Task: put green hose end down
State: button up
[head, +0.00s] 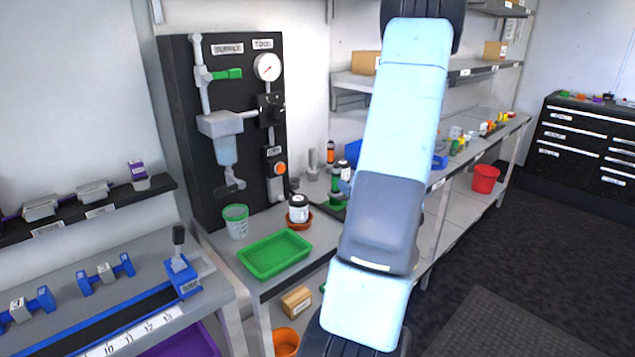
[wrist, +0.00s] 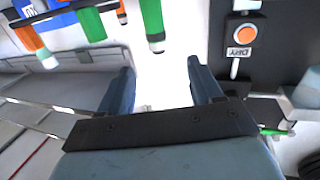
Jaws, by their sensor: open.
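My gripper (wrist: 160,70) is open in the wrist view, with only pale background between its fingers. A green cylindrical piece (wrist: 152,25) is at the top of that view, beyond the fingertips and apart from them. A second green piece (wrist: 91,24) is left of it. I cannot tell which of these is the green hose end. In the head view a small green upright piece (head: 336,178) stands on the bench beside my arm. My gripper is not visible in the head view.
A black panel (head: 180,120) with a gauge (head: 267,67) and green-handled valve (head: 228,74) stands at the back. Its orange button (wrist: 245,34) shows in the wrist view.

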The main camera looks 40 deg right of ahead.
jog(key=w+a+r+n+g, duration=0.1)
jog(key=w+a+r+g, duration=0.2)
jog(key=w+a+r, duration=0.3)
jog(key=s+a+r+g+h, duration=0.15)
jog(key=a+r+g, duration=0.25)
jog(key=a+r, duration=0.45)
jog(key=s+a+r+g+y, duration=0.1)
jog(key=s+a+g+y, duration=0.1)
jog(key=s+a, duration=0.7)
jog(key=s+a+r+n+g+y, duration=0.1)
jog(key=s+a+r+g+y, duration=0.1)
jog(key=s+a, duration=0.8)
jog(key=a+y, duration=0.1)
jog(key=a, duration=0.2)
jog(key=shift+s+r+g, duration=0.15)
jog(key=shift+g, duration=0.15)
